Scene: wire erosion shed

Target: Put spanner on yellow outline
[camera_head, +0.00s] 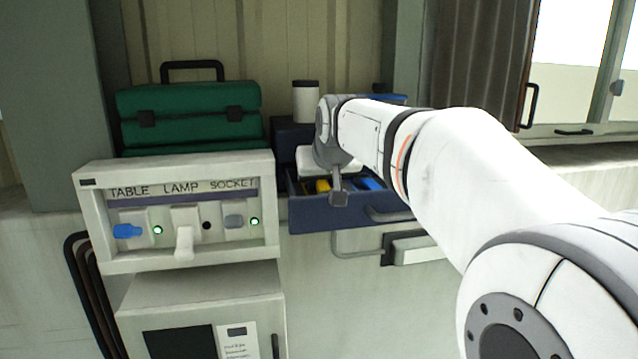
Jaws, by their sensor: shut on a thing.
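My gripper (339,198) points down over the front left part of an open dark blue drawer (320,219). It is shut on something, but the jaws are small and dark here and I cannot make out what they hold. I cannot pick out a spanner for certain. Inside the drawer a yellow patch (322,186) shows just left of my gripper; I cannot tell whether it is an outline or an object. A blue item (371,184) lies to the right. My arm and wrist hide much of the drawer's inside.
A white panel (175,256) labelled TABLE, LAMP, SOCKET with switches stands left of the drawer. A green toolbox (190,113) is behind it. A white, dark-lidded container (306,103) stands behind my wrist. The drawer's handle (388,215) sticks out in front.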

